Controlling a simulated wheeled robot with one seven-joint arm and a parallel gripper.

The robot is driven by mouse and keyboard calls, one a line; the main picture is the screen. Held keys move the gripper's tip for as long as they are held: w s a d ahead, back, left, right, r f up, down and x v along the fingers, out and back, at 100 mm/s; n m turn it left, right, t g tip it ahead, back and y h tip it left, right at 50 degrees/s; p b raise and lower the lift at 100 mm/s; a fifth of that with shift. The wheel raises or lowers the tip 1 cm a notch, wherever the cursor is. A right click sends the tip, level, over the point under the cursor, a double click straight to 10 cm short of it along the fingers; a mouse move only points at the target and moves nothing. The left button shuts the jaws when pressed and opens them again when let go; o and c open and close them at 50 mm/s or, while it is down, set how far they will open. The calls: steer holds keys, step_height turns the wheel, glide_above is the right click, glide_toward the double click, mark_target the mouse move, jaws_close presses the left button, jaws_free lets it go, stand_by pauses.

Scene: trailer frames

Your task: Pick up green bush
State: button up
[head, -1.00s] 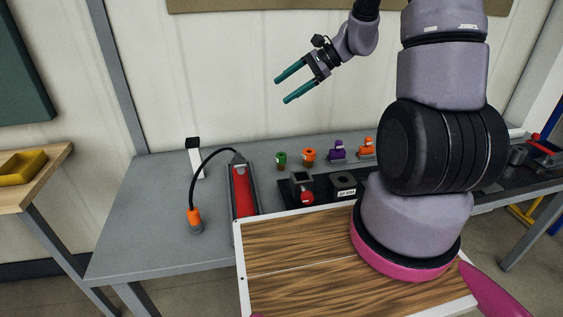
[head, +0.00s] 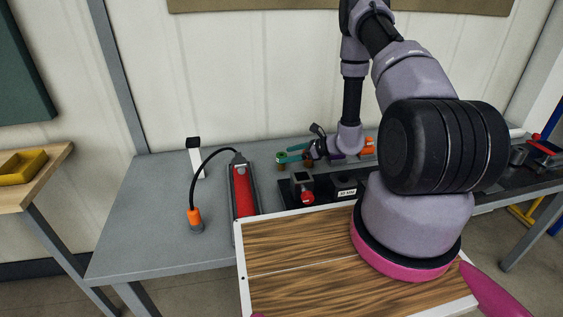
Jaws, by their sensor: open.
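The green bush (head: 281,157) is a small green piece on a brownish base at the back of the grey workbench. It is partly hidden by my gripper. My gripper (head: 287,154) has teal fingers and is low over the bench, pointing left, right at the bush. The fingers are open and look to be at or around the green top. They overlap it in the picture, so I cannot tell whether they touch it.
A red tool in a tray (head: 243,190), a black-and-red device (head: 303,188) and a black block (head: 343,187) stand in front. Orange (head: 368,147) and purple pieces are to the right.

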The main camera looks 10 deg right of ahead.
steer(key=x, duration=0.6)
steer(key=shift+a, duration=0.4)
jaws_close()
steer(key=shift+r, duration=0.15)
